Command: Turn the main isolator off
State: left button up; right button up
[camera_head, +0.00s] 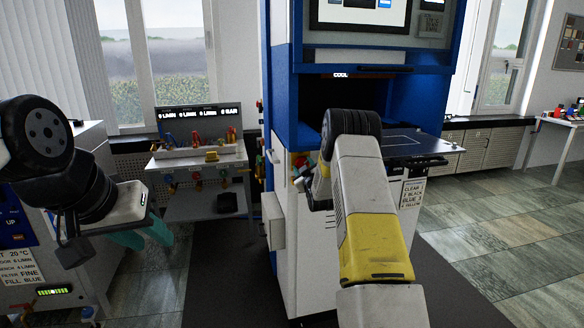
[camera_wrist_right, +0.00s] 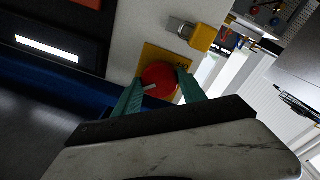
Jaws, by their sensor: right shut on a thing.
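The main isolator is a red rotary knob (camera_wrist_right: 159,79) on a yellow plate (camera_wrist_right: 150,58), fixed to the pale face of the press cabinet. In the right wrist view my right gripper (camera_wrist_right: 160,88) has its two green fingers on either side of the knob, shut on it. A pale mark shows at the knob's lower left edge. In the head view my right arm hides this gripper and most of the isolator at the cabinet's front. My left gripper (camera_head: 146,236) hangs at the left, its green fingers apart and empty, away from the isolator.
The blue and white press cabinet (camera_head: 281,85) stands in the centre, with a flat dark shelf (camera_head: 415,143) jutting out right of my arm. A yellow padlock-like block (camera_wrist_right: 202,37) sits near the isolator. A bench with valves (camera_head: 197,158) stands behind left. Floor at right is clear.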

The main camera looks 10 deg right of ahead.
jog(key=n+y, duration=0.1)
jog(key=n, duration=0.9)
dwell(0.5)
jog(key=o, duration=1.4)
jog(key=shift+c, duration=0.2)
jog(key=s, duration=0.7)
jog(key=shift+s+d+f, duration=0.15)
jog(key=shift+s+f, duration=0.15)
jog(key=shift+s, duration=0.1)
